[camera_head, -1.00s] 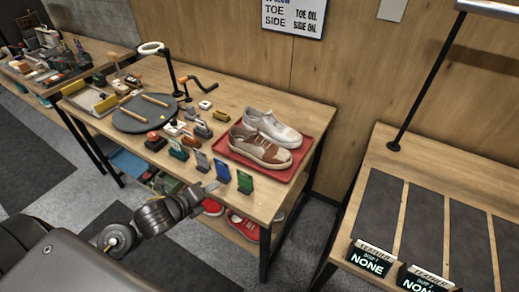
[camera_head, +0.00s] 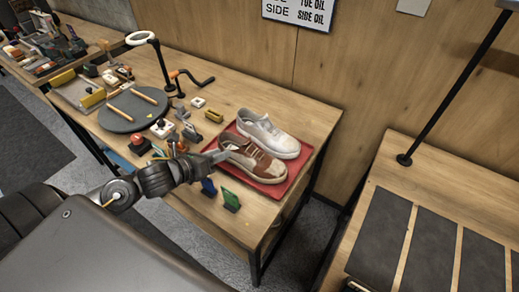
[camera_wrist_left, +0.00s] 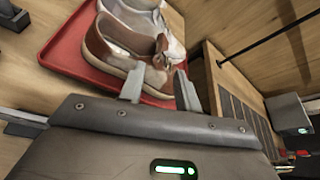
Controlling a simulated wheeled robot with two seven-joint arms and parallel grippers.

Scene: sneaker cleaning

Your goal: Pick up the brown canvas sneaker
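The brown canvas sneaker (camera_head: 262,163), brown and cream with a pale sole, sits upright on a red tray (camera_head: 296,176), beside a white sneaker (camera_head: 270,134). My left gripper (camera_head: 218,156) is at its left end in the head view and hides part of it. In the left wrist view, the two fingers of my left gripper (camera_wrist_left: 160,92) stand apart, with the near part of the brown sneaker (camera_wrist_left: 112,45) just ahead and partly between them. I cannot tell whether they touch it. My right gripper is not in view.
A round dark mat (camera_head: 122,118), a ring lamp (camera_head: 140,38) and small bottles and blocks are at left. Another bench with dark strips (camera_head: 430,245) is at right.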

